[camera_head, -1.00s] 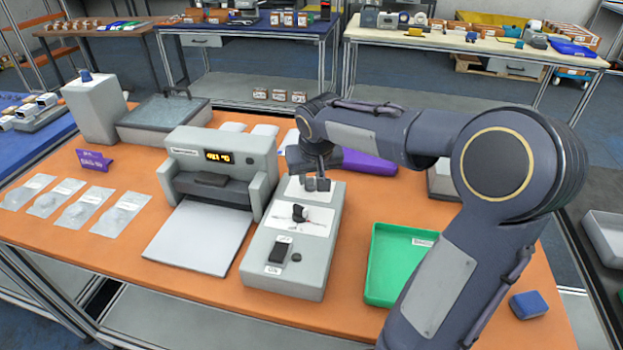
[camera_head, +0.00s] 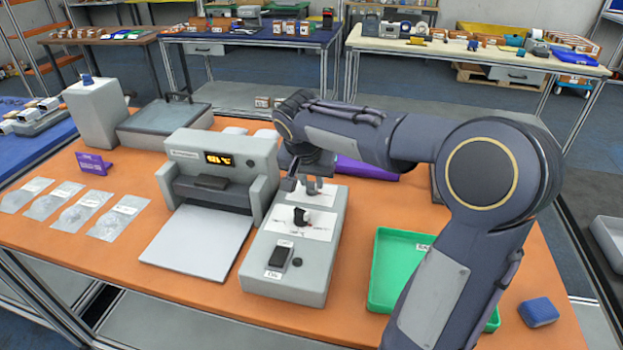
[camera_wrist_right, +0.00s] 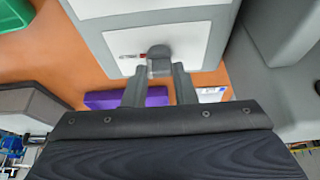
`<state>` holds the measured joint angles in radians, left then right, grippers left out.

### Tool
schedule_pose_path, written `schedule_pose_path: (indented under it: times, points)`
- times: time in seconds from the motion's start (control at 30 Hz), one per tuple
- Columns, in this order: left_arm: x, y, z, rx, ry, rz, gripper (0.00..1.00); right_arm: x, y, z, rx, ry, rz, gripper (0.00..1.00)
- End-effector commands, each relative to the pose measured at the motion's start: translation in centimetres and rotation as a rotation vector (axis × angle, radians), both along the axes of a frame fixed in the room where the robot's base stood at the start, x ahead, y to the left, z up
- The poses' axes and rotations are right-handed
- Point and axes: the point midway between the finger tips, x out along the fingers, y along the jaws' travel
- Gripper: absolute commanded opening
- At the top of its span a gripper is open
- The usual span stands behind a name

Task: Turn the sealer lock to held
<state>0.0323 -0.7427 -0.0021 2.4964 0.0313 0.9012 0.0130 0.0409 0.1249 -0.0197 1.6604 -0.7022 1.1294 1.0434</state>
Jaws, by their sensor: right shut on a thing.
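A grey control box (camera_head: 262,262) stands on the orange bench, right of the heat sealer (camera_head: 190,160). Its top has a black rocker switch (camera_head: 280,256) in front, a black knob (camera_head: 300,216) on a white plate in the middle, and another white plate at the back. My right gripper (camera_head: 310,186) points down over the back plate. In the right wrist view its fingers (camera_wrist_right: 160,75) close around a small dark grey sealer lock knob (camera_wrist_right: 160,55) on a white plate with a red mark. The lettering there is unreadable. My left gripper is out of view.
A green tray (camera_head: 380,270) lies right of the box, partly behind my right arm. A purple object (camera_head: 365,168) lies behind the box. A blue block (camera_head: 538,312) sits at the bench's right. Clear pouches (camera_head: 118,217) lie at the left.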

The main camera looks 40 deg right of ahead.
Motion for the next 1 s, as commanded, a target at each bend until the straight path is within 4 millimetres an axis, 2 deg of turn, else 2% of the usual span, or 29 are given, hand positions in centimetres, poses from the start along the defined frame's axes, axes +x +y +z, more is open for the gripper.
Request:
schedule_pose_path:
  times: [0.27,0.3,0.47,0.77,0.87,1.0]
  points:
    - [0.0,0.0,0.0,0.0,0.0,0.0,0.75,0.0,0.0,0.0,0.001,-0.002,-0.002,0.02]
    - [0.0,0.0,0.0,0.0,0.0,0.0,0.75,0.0,0.0,0.0,0.001,-0.002,-0.002,0.27]
    - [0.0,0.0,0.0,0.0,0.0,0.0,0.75,0.0,0.0,0.0,0.001,-0.001,-0.001,0.46]
    - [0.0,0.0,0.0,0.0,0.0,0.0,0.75,0.0,0.1,0.2,0.001,-0.001,-0.001,0.46]
    - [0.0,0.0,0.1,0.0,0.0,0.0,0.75,-0.2,0.4,1.2,0.0,-0.004,0.0,0.46]
    - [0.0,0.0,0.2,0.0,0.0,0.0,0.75,-0.8,1.1,3.5,0.0,-0.005,0.002,0.46]
